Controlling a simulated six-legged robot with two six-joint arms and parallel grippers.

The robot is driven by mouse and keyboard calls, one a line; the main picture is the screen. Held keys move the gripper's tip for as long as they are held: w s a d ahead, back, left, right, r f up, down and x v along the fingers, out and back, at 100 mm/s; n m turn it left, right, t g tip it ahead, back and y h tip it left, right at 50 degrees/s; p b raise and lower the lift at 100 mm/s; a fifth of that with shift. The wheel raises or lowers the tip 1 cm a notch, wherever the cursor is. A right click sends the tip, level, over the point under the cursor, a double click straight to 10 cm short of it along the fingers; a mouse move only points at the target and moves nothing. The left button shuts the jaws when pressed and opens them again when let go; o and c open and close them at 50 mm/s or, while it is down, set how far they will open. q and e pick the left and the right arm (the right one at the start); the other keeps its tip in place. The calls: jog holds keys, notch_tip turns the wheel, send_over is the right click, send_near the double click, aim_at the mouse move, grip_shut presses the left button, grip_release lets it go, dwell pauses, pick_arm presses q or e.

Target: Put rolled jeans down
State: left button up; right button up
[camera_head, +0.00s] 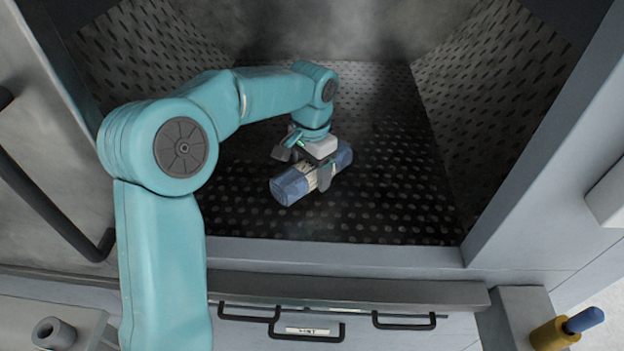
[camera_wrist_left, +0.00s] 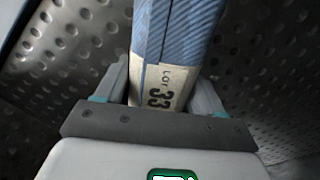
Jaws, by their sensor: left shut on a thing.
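The rolled jeans (camera_head: 291,187) are a blue roll with a pale label band, inside the washer chamber in the head view. My left gripper (camera_head: 325,178) is shut on the roll around its middle, at the label. In the left wrist view the jeans (camera_wrist_left: 178,35) lie between the two fingers (camera_wrist_left: 160,88), and the label reads "LOT 33". The roll is over the perforated chamber floor (camera_head: 390,200); I cannot tell whether it touches it. My right gripper is not in view.
Perforated walls (camera_head: 500,80) stand at both sides of the chamber, and haze hangs at the back. A front sill (camera_head: 340,254) edges the opening. Floor around the roll is clear.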

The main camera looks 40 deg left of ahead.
pick_arm(q)
notch_tip(320, 180, down, 3)
jog(key=shift+s+f, duration=0.1)
jog(key=shift+s, duration=0.05)
jog(key=shift+f, duration=0.1)
jog(key=o, duration=0.9)
jog(key=shift+f, duration=0.15)
jog(key=o, duration=0.4)
